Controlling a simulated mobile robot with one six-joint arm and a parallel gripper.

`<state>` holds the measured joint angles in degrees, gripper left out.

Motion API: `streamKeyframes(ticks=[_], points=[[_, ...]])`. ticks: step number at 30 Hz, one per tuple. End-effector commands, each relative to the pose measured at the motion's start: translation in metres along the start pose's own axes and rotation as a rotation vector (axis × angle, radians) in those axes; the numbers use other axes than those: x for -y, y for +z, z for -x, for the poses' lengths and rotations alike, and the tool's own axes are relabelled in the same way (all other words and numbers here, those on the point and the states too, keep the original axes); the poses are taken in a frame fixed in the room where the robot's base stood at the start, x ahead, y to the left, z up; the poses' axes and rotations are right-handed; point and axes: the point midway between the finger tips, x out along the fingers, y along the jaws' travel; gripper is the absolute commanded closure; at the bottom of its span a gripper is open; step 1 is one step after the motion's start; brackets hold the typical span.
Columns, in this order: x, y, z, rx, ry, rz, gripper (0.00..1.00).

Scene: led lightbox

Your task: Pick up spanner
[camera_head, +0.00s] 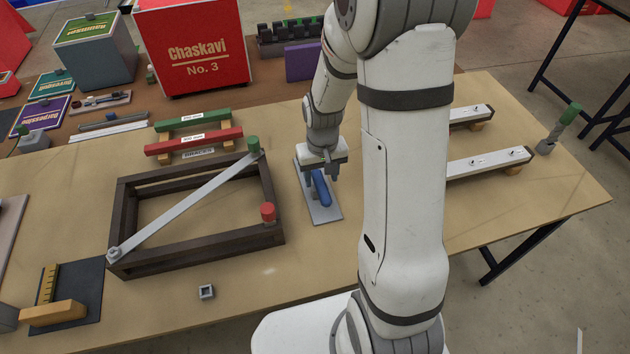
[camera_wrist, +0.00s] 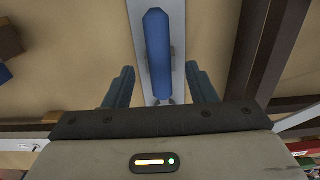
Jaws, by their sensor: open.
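The spanner (camera_head: 322,188) shows as a thick blue handle lying on a light grey plate (camera_head: 326,214) near the middle of the table. In the wrist view its blue handle (camera_wrist: 158,52) runs up the picture, with small grey parts at its lower end; the rest of its head is hidden or too small to tell. My gripper (camera_head: 321,177) is right above the plate, pointing down. In the wrist view my gripper (camera_wrist: 160,87) is open, with one finger on each side of the handle's line and gaps on both sides. I see no contact with the spanner.
A dark wooden frame (camera_head: 195,246) with a grey diagonal bar stands close to the left of the plate. A red bar (camera_head: 194,141) and a green bar lie behind it. White bars (camera_head: 488,162) on wooden blocks are to the right. The table's front middle is mostly clear, except a small grey square piece (camera_head: 207,292).

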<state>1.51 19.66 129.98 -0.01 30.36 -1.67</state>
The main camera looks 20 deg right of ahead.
Motion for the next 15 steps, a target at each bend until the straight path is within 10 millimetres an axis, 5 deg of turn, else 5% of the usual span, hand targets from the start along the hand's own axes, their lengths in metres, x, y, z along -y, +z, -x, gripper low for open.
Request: streamKeyframes(ticks=[6, 15], points=[[0.0, 0.001, -0.022, 0.002, 0.0, -0.001, 0.49], [-0.001, 0.001, -0.024, 0.0, 0.0, -0.001, 0.52]])
